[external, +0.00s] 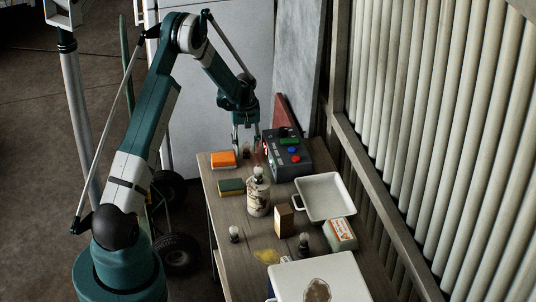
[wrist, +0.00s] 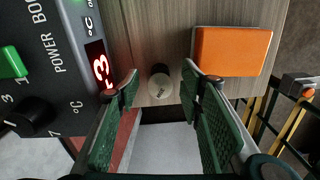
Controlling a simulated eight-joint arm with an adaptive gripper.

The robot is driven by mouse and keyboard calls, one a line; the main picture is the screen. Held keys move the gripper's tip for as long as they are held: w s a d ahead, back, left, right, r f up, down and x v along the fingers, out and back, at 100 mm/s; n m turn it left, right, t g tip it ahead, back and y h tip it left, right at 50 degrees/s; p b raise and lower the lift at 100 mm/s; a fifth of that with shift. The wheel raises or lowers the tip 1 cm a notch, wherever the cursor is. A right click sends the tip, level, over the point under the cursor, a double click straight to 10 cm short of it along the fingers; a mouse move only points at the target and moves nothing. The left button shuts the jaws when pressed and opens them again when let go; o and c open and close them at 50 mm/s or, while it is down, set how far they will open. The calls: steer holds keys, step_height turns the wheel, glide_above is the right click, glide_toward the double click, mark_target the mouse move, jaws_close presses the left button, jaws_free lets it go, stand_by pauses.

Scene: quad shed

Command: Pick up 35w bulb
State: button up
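My gripper (external: 246,149) points down over the far end of the table. In the wrist view my gripper (wrist: 160,82) is open, with a green-padded finger on each side and nothing held. A small bulb (wrist: 161,86) with a clear top and dark base stands on the wood, in line with the gap between the fingertips. Its marking is too small to read. In the external view this bulb is mostly hidden between the fingers. Two similar bulbs stand nearer on the table, one at the left (external: 234,232) and one further right (external: 303,240). Their wattages cannot be read.
A control box (external: 288,156) stands close right of my gripper. An orange block (external: 223,159) lies left of it, also in the wrist view (wrist: 231,51). A stained bottle (external: 258,196), sponge (external: 231,187), brown box (external: 284,220) and white tray (external: 346,213) stand nearer.

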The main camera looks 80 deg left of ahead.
steer(key=shift+c, duration=0.3)
steer(key=c, duration=1)
steer(key=shift+o, duration=0.2)
steer(key=shift+r, duration=0.2)
steer(key=shift+r+b, duration=0.35)
steer(key=shift+r, duration=4.5)
